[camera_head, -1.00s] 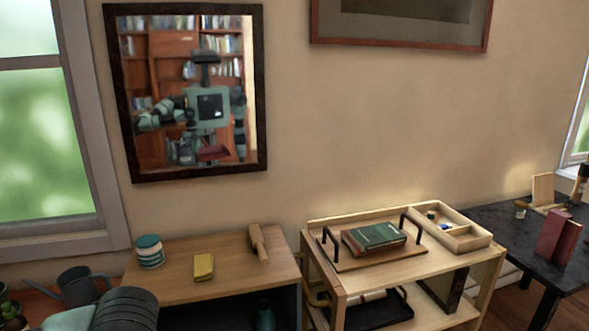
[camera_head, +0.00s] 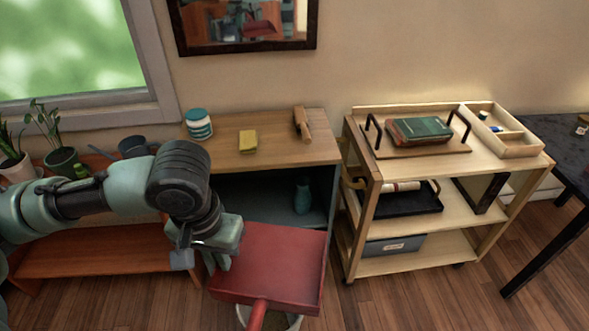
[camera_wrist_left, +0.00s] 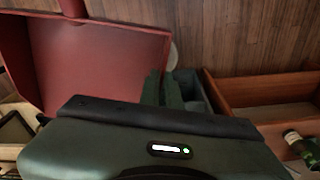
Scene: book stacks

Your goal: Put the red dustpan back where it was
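The red dustpan (camera_head: 272,262) hangs in the air low in front of the wooden cabinet in the head view, its handle (camera_head: 257,314) pointing toward me. My left gripper (camera_head: 222,260) is at the pan's left side, its fingers closed on the rim. In the left wrist view the dustpan (camera_wrist_left: 100,62) fills the upper left, and the green fingertips (camera_wrist_left: 162,88) meet its edge; the exact contact is partly hidden by the gripper body. My right gripper is in neither current view.
A pale bucket (camera_head: 290,321) stands under the dustpan, partly hidden. The cabinet top (camera_head: 270,150) holds a jar (camera_head: 199,124), a yellow sponge (camera_head: 248,141) and a wooden brush (camera_head: 301,124). A three-tier cart (camera_head: 366,205) stands right. Open floor (camera_head: 440,290) lies in front.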

